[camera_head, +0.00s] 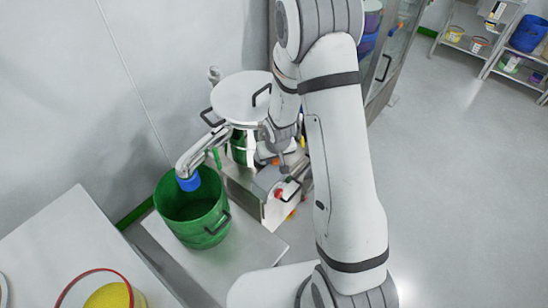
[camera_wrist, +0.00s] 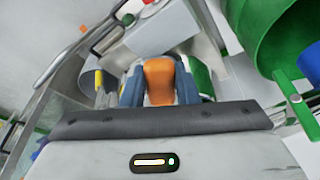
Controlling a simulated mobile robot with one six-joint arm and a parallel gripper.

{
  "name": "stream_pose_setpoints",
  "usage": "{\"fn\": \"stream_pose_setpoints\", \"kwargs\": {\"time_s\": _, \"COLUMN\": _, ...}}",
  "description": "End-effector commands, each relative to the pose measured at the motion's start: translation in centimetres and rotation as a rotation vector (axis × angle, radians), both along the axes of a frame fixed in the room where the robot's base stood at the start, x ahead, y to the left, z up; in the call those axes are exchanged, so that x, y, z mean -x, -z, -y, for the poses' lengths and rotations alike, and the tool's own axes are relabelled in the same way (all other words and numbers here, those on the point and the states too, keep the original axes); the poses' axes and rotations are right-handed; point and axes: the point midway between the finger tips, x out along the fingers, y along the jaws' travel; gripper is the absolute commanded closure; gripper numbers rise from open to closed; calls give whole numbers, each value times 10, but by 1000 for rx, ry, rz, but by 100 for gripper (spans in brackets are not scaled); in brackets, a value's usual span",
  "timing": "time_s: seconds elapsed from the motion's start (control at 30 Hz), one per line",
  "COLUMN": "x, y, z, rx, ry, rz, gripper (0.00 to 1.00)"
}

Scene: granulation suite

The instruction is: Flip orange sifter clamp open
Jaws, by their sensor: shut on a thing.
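The orange sifter clamp (camera_wrist: 159,82) is in the middle of the wrist view. It sits between the two blue-grey fingers of my gripper (camera_wrist: 159,78), which are shut on it. The fingers hide its sides, and I cannot tell whether the clamp is up or down. The sifter (camera_head: 238,98), with a round pale lid and black handles, stands near the wall in the head view. My arm and wrist are at its right side there and hide most of the grip.
A green bin (camera_head: 192,222) stands under the sifter's blue-tipped outlet (camera_head: 189,182). A steel control box (camera_head: 268,192) with a red button is below the wrist. A pale table (camera_head: 75,245) is at lower left. Open floor (camera_head: 450,180) lies to the right, with shelves behind.

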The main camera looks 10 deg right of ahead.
Motion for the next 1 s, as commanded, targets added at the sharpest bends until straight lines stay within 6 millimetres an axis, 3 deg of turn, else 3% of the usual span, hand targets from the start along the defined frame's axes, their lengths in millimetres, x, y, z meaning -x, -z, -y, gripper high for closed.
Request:
{"fn": "stream_pose_setpoints", "kwargs": {"time_s": 0.03, "x": -15, "y": -12, "z": 2, "rx": -5, "ry": 7, "rz": 41, "gripper": 100}}
{"fn": "stream_pose_setpoints", "kwargs": {"time_s": 0.33, "x": -15, "y": -12, "z": 2, "rx": -6, "ry": 8, "rz": 41, "gripper": 100}}
{"fn": "stream_pose_setpoints", "kwargs": {"time_s": 0.37, "x": -15, "y": -12, "z": 2, "rx": -6, "ry": 8, "rz": 41, "gripper": 72}}
{"fn": "stream_pose_setpoints", "kwargs": {"time_s": 0.6, "x": -14, "y": -11, "z": 2, "rx": -6, "ry": 7, "rz": 36, "gripper": 52}}
{"fn": "stream_pose_setpoints", "kwargs": {"time_s": 0.87, "x": -11, "y": -9, "z": 1, "rx": -4, "ry": 6, "rz": 28, "gripper": 51}}
{"fn": "stream_pose_setpoints", "kwargs": {"time_s": 1.0, "x": -7, "y": -23, "z": 2, "rx": -4, "ry": 6, "rz": 29, "gripper": 51}}
